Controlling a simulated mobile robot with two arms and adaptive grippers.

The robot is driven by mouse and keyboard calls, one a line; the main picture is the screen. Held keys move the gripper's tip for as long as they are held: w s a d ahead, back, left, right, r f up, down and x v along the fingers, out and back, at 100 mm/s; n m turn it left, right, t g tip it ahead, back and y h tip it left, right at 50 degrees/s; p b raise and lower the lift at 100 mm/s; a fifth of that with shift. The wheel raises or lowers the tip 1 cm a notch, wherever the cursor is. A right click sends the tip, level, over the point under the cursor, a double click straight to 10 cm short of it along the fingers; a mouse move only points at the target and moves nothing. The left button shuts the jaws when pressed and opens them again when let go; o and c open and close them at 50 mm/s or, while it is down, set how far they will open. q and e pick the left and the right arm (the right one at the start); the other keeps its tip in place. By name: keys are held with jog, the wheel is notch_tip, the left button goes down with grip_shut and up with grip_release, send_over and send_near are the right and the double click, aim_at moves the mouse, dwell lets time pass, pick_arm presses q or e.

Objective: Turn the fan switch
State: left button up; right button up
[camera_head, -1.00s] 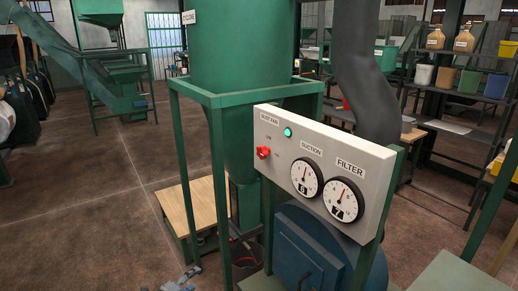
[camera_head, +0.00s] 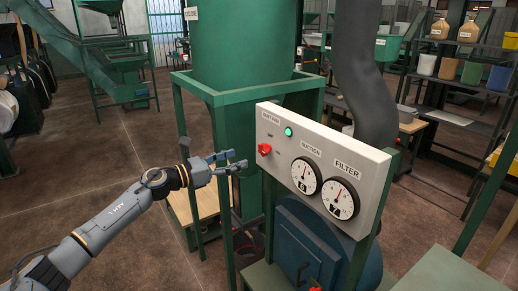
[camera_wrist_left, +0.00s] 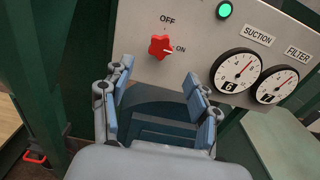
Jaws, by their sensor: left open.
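The fan switch (camera_head: 264,149) is a red knob at the left end of a pale control panel (camera_head: 376,170). In the left wrist view the red knob (camera_wrist_left: 160,47) sits between the labels OFF, above it, and ON, to its right. A pale mark on the knob points toward ON. My left gripper (camera_head: 236,162) is open and empty, to the left of the switch and apart from it. In the left wrist view its two blue-grey fingers (camera_wrist_left: 155,95) are spread below the knob. My right gripper is not in view.
A green lamp (camera_head: 289,132) is lit beside the switch, with suction (camera_head: 306,176) and filter (camera_head: 341,198) gauges to the right. A green frame (camera_head: 222,215) stands left of the panel, around a green cyclone (camera_head: 240,45). A blue rounded housing (camera_head: 310,240) is below.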

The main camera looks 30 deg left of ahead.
aim_at(261, 151)
pick_arm(q)
jog(key=p+x, duration=0.3)
jog(key=x, duration=0.5)
jog(key=shift+r, duration=0.15)
jog(key=shift+w+d, duration=0.3)
jog(key=shift+w, duration=0.25)
jog(key=shift+c, duration=0.5)
jog(key=c, duration=1.1)
